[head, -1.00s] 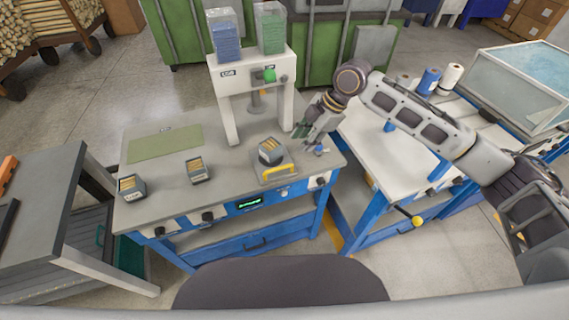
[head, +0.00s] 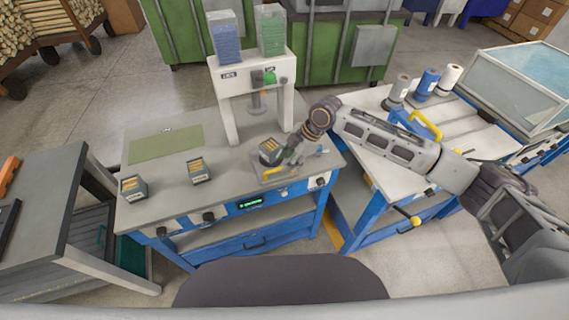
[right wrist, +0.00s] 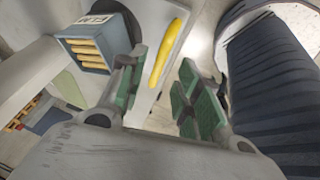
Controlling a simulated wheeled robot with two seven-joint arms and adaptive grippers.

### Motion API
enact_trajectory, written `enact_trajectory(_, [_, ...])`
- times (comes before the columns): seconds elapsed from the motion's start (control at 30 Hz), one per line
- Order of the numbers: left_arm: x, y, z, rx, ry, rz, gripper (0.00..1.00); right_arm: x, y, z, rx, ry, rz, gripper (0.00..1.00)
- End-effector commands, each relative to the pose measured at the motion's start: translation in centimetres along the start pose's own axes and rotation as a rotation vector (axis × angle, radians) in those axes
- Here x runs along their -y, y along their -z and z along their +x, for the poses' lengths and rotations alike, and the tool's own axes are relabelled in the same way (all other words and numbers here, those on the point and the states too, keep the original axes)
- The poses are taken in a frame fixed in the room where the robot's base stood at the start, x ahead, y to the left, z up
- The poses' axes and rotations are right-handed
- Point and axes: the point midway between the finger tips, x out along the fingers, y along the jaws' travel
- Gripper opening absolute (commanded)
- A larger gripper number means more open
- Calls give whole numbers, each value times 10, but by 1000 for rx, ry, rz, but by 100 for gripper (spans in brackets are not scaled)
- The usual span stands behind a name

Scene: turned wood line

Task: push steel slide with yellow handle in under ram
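The steel slide (head: 259,174) lies at the front of the press bench, in front of the ram (head: 256,104). It carries a dark box with tan sticks (head: 270,150); the box also shows in the right wrist view (right wrist: 88,48). The yellow handle (head: 272,175) is at the slide's front edge, partly hidden by my right gripper (head: 288,160). In the right wrist view, the green-padded fingers (right wrist: 160,75) are open, with the yellow handle (right wrist: 168,52) showing in the gap between them. Contact cannot be told. My left gripper is not in view.
The white press frame (head: 228,112) stands behind the slide, with bins on top. Two similar boxes (head: 199,171) (head: 133,188) and a green mat (head: 166,144) are to the left. A side table with spools (head: 428,82) is at right.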

Motion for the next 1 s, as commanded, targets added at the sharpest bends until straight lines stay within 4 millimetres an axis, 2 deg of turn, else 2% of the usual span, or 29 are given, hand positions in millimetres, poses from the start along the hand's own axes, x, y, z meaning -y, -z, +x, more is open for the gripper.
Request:
enact_trajectory(0.1, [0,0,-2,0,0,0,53,0,1,14,-2,2,1,34])
enact_trajectory(0.3, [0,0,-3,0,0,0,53,0,1,29,-1,2,-1,34])
enact_trajectory(0.67, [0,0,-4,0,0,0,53,0,0,33,0,1,-1,34])
enact_trajectory(0.77, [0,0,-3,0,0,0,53,0,0,32,0,1,-1,25])
enact_trajectory(0.93, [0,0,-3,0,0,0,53,0,0,32,0,1,-1,3])
enact_trajectory(1.0, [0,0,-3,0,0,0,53,1,0,32,0,1,-1,0])
